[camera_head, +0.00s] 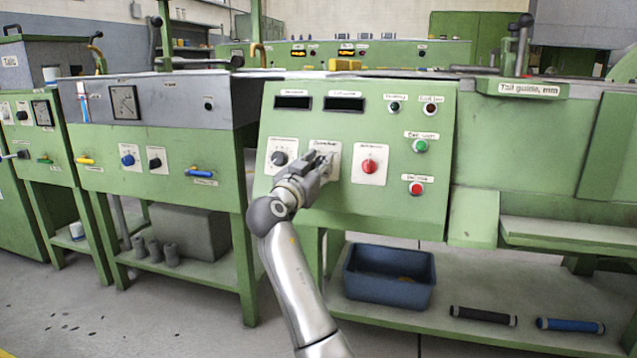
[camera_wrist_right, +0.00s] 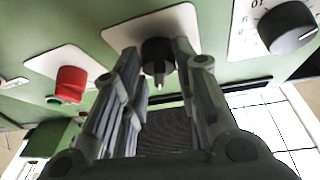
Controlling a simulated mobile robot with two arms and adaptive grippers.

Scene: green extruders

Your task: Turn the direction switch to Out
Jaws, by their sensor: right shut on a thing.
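The direction switch (camera_wrist_right: 158,52) is a small black knob on a white plate (camera_head: 331,148), in the middle of the green sloped control panel (camera_head: 440,105). In the head view my right gripper (camera_head: 320,163) is at this plate and hides the knob. In the right wrist view my right gripper (camera_wrist_right: 157,75) has a finger on each side of the knob and is shut on it. The knob's pointer position and the plate's lettering are not readable. My left gripper is not in view.
A red knob (camera_head: 369,166) sits right of the switch, and a black numbered dial (camera_head: 279,158) sits left of it. A green button (camera_head: 420,146) and a red button (camera_head: 416,188) are farther right. A blue bin (camera_head: 390,292) stands on the lower shelf.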

